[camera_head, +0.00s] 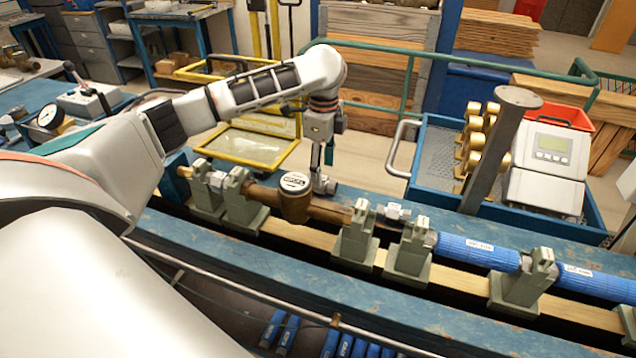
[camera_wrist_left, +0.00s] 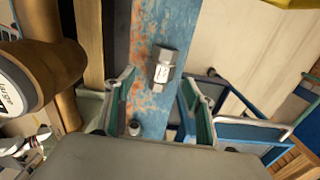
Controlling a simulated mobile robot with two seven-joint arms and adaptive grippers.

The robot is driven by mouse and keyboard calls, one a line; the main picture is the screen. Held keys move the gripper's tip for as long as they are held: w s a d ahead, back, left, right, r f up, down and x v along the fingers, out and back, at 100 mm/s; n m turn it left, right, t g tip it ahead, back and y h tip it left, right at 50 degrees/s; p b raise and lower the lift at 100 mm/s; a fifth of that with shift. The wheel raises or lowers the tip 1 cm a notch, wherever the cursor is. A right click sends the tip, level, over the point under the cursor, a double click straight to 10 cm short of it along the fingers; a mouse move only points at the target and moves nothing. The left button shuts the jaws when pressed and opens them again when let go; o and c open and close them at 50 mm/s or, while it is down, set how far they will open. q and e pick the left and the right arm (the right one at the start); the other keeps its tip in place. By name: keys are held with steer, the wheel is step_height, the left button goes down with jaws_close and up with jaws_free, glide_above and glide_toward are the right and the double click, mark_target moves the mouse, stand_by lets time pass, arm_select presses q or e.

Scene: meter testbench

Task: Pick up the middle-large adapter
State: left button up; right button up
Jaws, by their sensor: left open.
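My left gripper (camera_head: 324,180) points down over the blue bench, just behind the brass meter (camera_head: 296,198). Its two fingers stand apart in the left wrist view (camera_wrist_left: 156,90), with nothing held between them. A grey metal adapter (camera_wrist_left: 165,66) lies on the worn blue bench top beyond the fingertips. It seems to be the small metal piece (camera_head: 396,212) right of the gripper in the head view. A smaller metal piece (camera_wrist_left: 134,128) shows low between the fingers, near the left one. I cannot tell by size which is the middle-large adapter. My right gripper is not in view.
Green-grey clamp stands (camera_head: 356,240) hold the meter and blue pipes (camera_head: 478,252) along the bench front, close to the gripper. The bench strip between adapter and gripper looks clear.

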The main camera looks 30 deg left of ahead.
mark_target(331, 186)
arm_select(q)
step_height(331, 186, down, 5)
steer(key=shift+w+a+r, duration=0.1)
steer(key=shift+a, duration=0.05)
steer(key=c, duration=1.5)
steer(key=shift+r, duration=0.15)
